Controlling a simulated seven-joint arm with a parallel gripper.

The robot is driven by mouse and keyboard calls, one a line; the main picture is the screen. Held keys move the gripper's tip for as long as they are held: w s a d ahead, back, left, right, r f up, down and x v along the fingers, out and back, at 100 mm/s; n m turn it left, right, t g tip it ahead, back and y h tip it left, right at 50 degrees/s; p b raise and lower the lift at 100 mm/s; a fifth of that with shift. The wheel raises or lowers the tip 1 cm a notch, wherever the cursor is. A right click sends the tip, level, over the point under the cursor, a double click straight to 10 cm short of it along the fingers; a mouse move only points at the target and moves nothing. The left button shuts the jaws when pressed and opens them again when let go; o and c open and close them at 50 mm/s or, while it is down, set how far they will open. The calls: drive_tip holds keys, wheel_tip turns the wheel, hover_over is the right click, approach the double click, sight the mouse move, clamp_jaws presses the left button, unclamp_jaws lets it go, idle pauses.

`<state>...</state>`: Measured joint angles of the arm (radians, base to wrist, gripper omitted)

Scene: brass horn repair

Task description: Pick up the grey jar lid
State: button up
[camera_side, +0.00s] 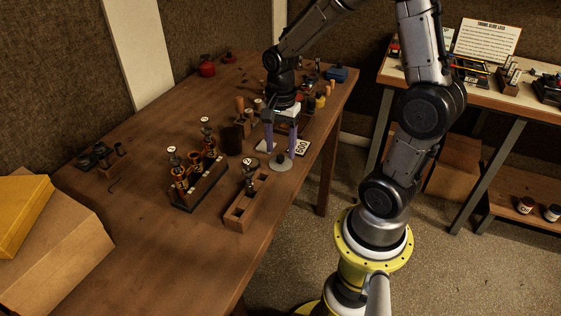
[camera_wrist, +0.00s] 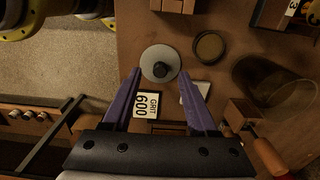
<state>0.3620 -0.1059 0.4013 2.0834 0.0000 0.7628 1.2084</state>
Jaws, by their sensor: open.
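The grey jar lid (camera_wrist: 150,57) is a flat round disc with a black knob at its centre. It lies on the wooden table and also shows in the side view (camera_side: 281,166), near the table's right edge. My gripper (camera_side: 280,153) points down over it with two purple fingers apart. In the wrist view my gripper (camera_wrist: 160,74) has its fingertips at either side of the lid's near part, with the knob between and slightly beyond them. Nothing is held. I cannot tell whether the fingertips touch the lid.
A dark round disc (camera_wrist: 209,46) lies close to the lid. A "GRIT 600" card (camera_side: 302,147) is behind it; a pale flat piece is partly hidden by a finger. A brown cup (camera_side: 231,139), a wooden block with slots (camera_side: 238,215) and a tool rack (camera_side: 199,192) stand to the left.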

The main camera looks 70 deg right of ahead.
sight(280, 160)
drive_tip(key=shift+f, duration=1.25)
clamp_jaws()
